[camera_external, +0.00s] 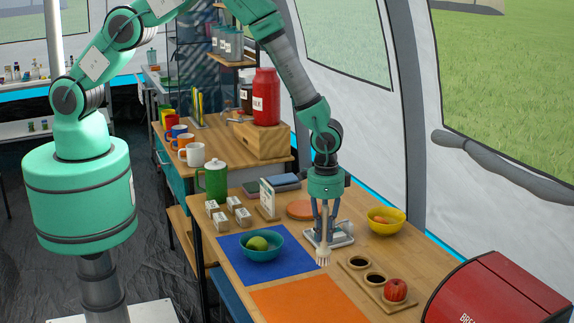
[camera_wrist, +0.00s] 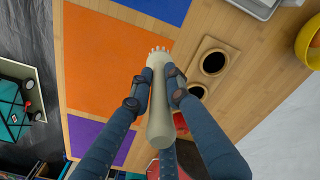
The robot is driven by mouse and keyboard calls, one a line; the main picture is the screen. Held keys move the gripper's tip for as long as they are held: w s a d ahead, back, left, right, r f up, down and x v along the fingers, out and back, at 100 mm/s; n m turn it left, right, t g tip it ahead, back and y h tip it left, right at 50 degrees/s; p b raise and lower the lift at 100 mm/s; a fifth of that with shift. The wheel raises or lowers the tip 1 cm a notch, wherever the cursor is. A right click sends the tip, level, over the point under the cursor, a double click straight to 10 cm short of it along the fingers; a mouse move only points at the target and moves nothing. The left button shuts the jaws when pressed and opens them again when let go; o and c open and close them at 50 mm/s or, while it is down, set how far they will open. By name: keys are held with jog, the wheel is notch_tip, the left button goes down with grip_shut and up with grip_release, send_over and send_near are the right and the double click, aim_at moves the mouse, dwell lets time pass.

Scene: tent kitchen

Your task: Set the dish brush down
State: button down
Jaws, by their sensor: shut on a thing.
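The dish brush (camera_external: 324,242) is pale cream, with white bristles at its lower end. My gripper (camera_external: 324,222) is shut on its handle and holds it upright, bristles down, over the wooden table (camera_external: 235,291). I cannot tell whether the bristles touch the table.
A wooden holder with round holes (camera_external: 354,265) and a red apple (camera_external: 396,289) stand right of the brush. A teal bowl (camera_external: 262,254) sits on the blue mat (camera_external: 232,244). The orange mat (camera_external: 309,298) is empty.

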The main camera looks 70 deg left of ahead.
jog(key=shift+w, duration=0.1)
dwell(0.3)
jog(key=w+d+f, duration=0.1)
jog(key=w+d, duration=0.7)
jog(key=w, duration=0.5)
jog(key=shift+w+f+p, duration=0.3)
jog(key=shift+p, duration=0.1)
jog(key=shift+d, duration=0.1)
jog(key=shift+f, duration=1.75)
jog(key=shift+f, duration=0.2)
jog(key=c, duration=1.7)
grip_release()
jog(key=shift+o, duration=0.2)
jog(key=shift+r, duration=0.1)
jog(key=shift+r, duration=0.15)
notch_tip(320, 180, up, 12)
